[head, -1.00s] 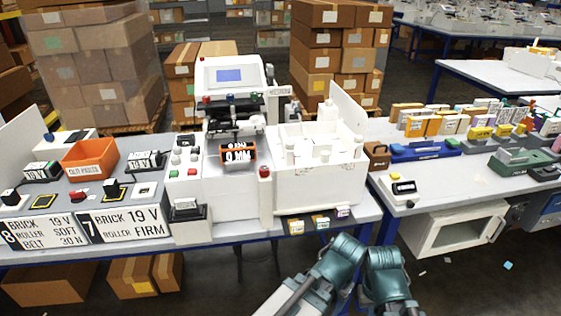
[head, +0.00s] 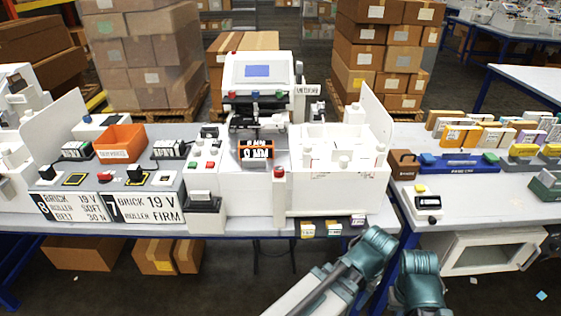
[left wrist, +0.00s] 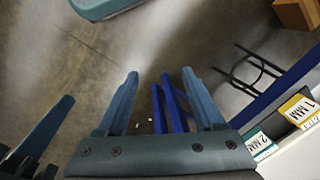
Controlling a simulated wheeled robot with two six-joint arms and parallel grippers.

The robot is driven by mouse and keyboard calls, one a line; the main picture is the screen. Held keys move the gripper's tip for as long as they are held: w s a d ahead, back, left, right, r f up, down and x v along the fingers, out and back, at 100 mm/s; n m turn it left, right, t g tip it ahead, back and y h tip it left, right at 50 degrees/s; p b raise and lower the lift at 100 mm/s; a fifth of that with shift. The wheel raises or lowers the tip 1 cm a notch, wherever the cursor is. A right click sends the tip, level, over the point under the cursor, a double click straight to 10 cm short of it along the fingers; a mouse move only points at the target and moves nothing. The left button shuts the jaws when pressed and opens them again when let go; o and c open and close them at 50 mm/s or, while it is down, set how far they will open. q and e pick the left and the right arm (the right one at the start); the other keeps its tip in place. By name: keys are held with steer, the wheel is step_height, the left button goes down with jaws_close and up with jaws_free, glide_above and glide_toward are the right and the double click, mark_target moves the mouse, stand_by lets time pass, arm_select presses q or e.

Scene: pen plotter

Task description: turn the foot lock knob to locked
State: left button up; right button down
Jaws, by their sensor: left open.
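The pen plotter machine (head: 240,190) stands at the middle of the table in the head view. I cannot tell which of its small controls is the foot lock knob, or how that knob is set. A red-topped post (head: 279,173) stands at its front. My left gripper (left wrist: 162,78) is open and empty in the left wrist view, over the floor by the table's edge. In the head view my two teal arm ends are at the bottom, apart from the machine; their fingers cannot be made out. A blue finger at the left of the wrist view may be my right gripper's.
An orange bin (head: 120,146) and labelled panels (head: 145,209) are at the left. A white box with a window (head: 485,252) is under the right table (head: 460,205). Stacked cartons stand behind.

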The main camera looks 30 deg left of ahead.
arm_select(q)
steer(key=w+a+r+n+p, duration=0.2)
steer(key=w+a+r+p, duration=0.15)
steer(key=r+p, duration=0.25)
steer(key=w+a+r+n+p, duration=0.2)
steer(key=w+a+r+p, duration=0.15)
steer(key=r+p, duration=0.3)
step_height(320, 180, up, 23)
steer(key=n+h+p, duration=0.1)
steer(key=n+p, duration=0.7)
steer(key=p, duration=1.5)
glide_above(279, 168)
steer(key=shift+r, duration=0.1)
steer(key=shift+b, duration=0.3)
step_height(279, 168, down, 14)
steer(key=b, duration=1.3)
steer(key=shift+b, duration=0.4)
